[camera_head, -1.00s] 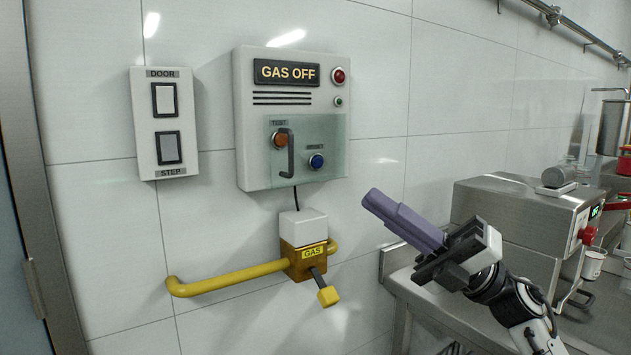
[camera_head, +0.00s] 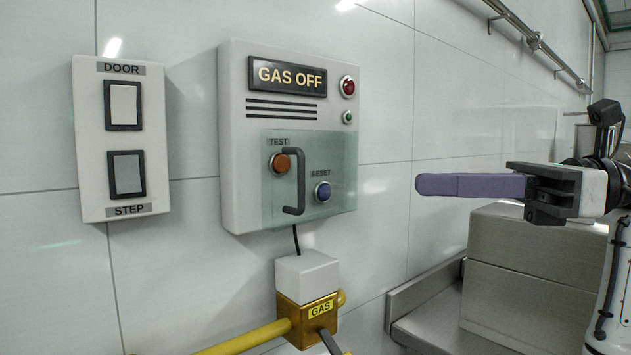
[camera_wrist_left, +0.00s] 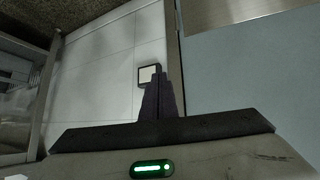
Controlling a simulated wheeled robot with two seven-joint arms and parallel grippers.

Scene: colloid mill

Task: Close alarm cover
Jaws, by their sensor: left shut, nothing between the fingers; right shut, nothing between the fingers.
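The alarm cover (camera_head: 335,165) is a clear, greenish panel with a dark upright handle (camera_head: 299,182). It lies over the orange TEST button and the blue RESET button on the lower front of the white alarm box (camera_head: 236,120). I cannot tell whether it sits fully flush. My right gripper (camera_head: 421,184) has long purple fingers, shut and empty. It points left, level with the handle and to the right of the box, apart from it. My left gripper (camera_wrist_left: 159,95) shows only in the left wrist view, its dark fingers shut and empty.
A white DOOR/STEP switch panel (camera_head: 88,150) is on the wall left of the box. Below the box are a gas valve (camera_head: 304,312) and a yellow pipe (camera_head: 240,342). A steel counter (camera_head: 420,335) with a steel machine (camera_head: 500,260) stands at right.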

